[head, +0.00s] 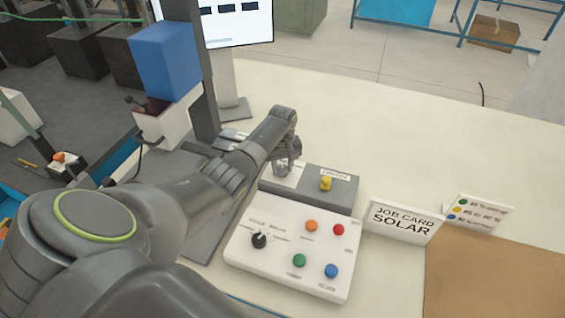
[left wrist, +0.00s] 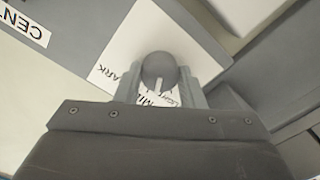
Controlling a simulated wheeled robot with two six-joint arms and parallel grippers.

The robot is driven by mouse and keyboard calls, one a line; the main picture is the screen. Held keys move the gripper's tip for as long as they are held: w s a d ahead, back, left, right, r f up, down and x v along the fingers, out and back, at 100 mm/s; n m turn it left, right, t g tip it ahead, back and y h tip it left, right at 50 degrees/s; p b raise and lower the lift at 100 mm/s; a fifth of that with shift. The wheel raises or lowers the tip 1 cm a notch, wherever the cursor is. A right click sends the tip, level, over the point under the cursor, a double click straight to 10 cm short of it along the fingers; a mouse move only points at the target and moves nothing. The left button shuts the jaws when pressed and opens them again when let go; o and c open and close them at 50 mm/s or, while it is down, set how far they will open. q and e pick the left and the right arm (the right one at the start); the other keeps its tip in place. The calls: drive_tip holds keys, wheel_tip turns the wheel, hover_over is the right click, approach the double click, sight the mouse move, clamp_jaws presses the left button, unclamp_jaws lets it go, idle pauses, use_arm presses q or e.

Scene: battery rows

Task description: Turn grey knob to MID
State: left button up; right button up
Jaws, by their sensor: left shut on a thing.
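My left gripper (left wrist: 160,88) is shut on the round grey knob (left wrist: 160,68), with one finger on each side of it in the left wrist view. A short white mark on the knob points down in that view, toward a partly hidden label that seems to read MID. A label ending in ARK lies to the left, and another partly covered word lies to the right. In the head view my left gripper (head: 286,163) reaches down over the white plate (head: 272,181) of the grey unit, and the knob is hard to make out. My right gripper is not in view.
A white control box (head: 283,285) with a black knob (head: 259,240) and several coloured buttons stands in front. A yellow switch (head: 326,184) is right of the gripper. A job card (head: 402,222) reading SOLAR stands farther right.

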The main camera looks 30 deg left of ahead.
sight(282, 168)
use_arm(q)
drive_tip(key=shift+w+r+m+p, duration=0.1)
drive_tip(key=shift+m+p, duration=0.25)
drive_tip(key=shift+m, duration=0.85)
drive_tip(key=o, duration=1)
drive_tip(key=shift+r, duration=0.5)
wheel_tip(282, 168, up, 16)
drive_tip(key=shift+r+b, duration=0.15)
drive_tip(key=shift+b, duration=0.6)
